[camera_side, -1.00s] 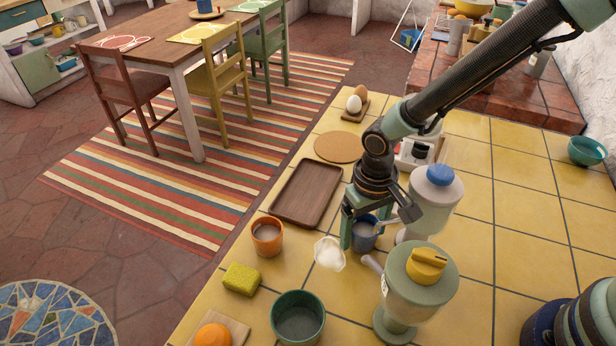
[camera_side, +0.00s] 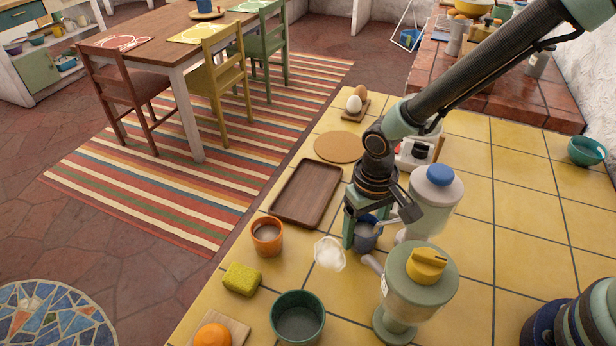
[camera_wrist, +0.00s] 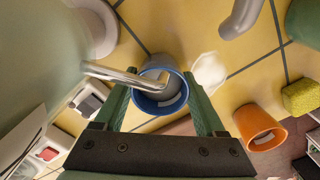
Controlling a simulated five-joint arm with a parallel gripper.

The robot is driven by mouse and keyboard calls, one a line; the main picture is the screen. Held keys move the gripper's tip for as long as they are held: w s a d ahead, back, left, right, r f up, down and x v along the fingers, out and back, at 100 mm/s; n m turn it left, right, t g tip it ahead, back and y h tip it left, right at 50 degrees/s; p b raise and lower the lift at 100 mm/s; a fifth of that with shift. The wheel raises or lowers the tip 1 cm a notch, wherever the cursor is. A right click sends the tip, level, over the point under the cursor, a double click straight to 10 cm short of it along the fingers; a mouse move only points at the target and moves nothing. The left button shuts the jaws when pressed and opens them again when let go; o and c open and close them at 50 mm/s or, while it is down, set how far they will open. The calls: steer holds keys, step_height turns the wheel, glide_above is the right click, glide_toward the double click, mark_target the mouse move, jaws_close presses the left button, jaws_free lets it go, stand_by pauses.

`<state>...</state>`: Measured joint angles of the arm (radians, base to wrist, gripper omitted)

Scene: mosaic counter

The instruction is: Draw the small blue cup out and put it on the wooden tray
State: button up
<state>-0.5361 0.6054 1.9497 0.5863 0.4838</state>
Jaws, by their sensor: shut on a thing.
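The small blue cup (camera_side: 365,238) stands on the yellow counter, close beside the dispenser with the blue lid (camera_side: 437,185). My gripper (camera_side: 364,232) is shut on the cup, with one finger on each side. In the wrist view the blue cup (camera_wrist: 160,95) sits between the green fingers of my gripper (camera_wrist: 160,108), and a metal spout crosses over its rim. The wooden tray (camera_side: 307,192) lies empty on the counter, to the left of my gripper and a little farther back.
An orange cup (camera_side: 267,240) stands left of the blue cup, in front of the tray. A crumpled white thing (camera_side: 329,254) lies between them. A dispenser with a yellow knob (camera_side: 420,280) stands front right. A cork mat (camera_side: 340,147) lies behind the tray.

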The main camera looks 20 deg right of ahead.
steer(key=shift+s+r, duration=0.15)
steer(key=shift+s, duration=0.45)
steer(key=shift+w+a, duration=0.15)
steer(key=shift+w, duration=1.85)
steer(key=shift+r, duration=3.05)
